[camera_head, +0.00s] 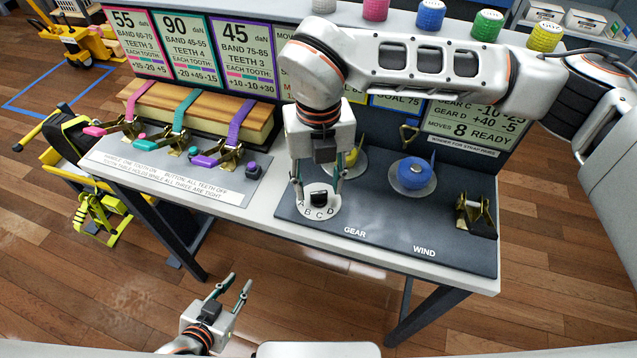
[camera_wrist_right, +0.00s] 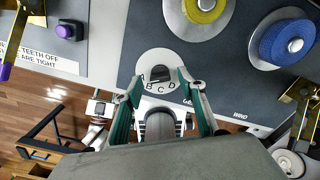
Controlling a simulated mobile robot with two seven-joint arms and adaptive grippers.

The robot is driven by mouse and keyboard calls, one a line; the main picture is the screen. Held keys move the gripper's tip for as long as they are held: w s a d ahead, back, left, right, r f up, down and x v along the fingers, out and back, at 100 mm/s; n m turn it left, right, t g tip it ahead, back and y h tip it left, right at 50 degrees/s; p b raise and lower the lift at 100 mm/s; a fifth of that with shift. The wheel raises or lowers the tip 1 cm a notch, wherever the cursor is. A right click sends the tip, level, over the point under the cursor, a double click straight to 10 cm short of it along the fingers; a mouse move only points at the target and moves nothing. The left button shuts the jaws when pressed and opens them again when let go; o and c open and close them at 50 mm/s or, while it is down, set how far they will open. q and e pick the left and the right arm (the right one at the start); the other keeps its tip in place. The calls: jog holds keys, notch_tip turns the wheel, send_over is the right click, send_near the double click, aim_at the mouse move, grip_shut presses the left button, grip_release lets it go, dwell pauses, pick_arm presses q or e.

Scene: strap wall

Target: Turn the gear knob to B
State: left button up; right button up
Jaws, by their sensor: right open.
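The gear knob (camera_head: 319,197) is a small black knob on a white round dial (camera_head: 312,210) marked B, C and D, on the dark panel labelled GEAR. Which letter it points to is too small to tell. My right gripper (camera_head: 318,188) hangs over the dial from above, open, one finger on each side of the knob; I cannot tell whether they touch it. In the right wrist view the white dial (camera_wrist_right: 152,60) with its letters shows between the open fingers (camera_wrist_right: 160,78). My left gripper (camera_head: 238,283) is open and empty, low in front of the table.
Right of the dial stand a blue spool (camera_head: 418,173) labelled WIND and a brass buckle (camera_head: 477,214). A yellow spool (camera_head: 351,158) is just behind my right gripper. Several strap buckles and a purple button (camera_head: 253,170) are at left. The panel's front strip is clear.

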pick_arm(q)
jog(key=shift+w+r, duration=0.3)
pick_arm(e)
jog(key=shift+f, duration=0.55)
jog(key=c, duration=1.1)
pick_arm(q)
jog(key=shift+f, duration=0.1)
